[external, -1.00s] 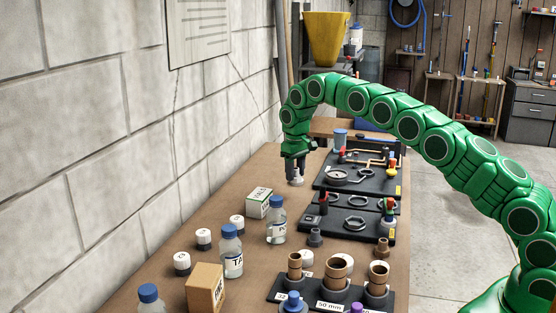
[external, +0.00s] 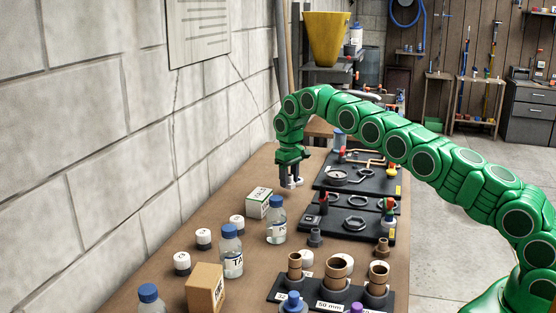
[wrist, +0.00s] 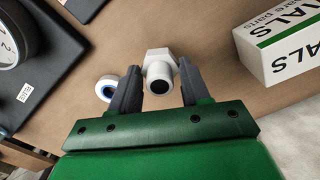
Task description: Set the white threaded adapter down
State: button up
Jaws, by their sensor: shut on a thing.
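The white threaded adapter (wrist: 159,68) has a hex collar and a round, dark-centred open end facing the wrist camera. My gripper (wrist: 158,82) is shut on it, with one dark finger on each side. In the external view my gripper (external: 290,181) points down at the brown bench (external: 215,197), left of the black boards. The adapter appears there as a small pale piece at the fingertips, low over the bench. I cannot tell whether it touches the bench top.
A white ring with a blue inside (wrist: 106,88) lies close by my left finger. A white-and-green carton (external: 258,203) stands in front, with bottles (external: 277,220) and white caps (external: 204,238) nearer. Black boards (external: 352,178) with fittings lie right. Bare bench lies left.

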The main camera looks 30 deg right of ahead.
aim_at(289, 184)
jog(key=shift+f, duration=1.5)
jog(key=o, duration=1.1)
jog(key=shift+f, duration=0.1)
jog(key=shift+c, duration=0.2)
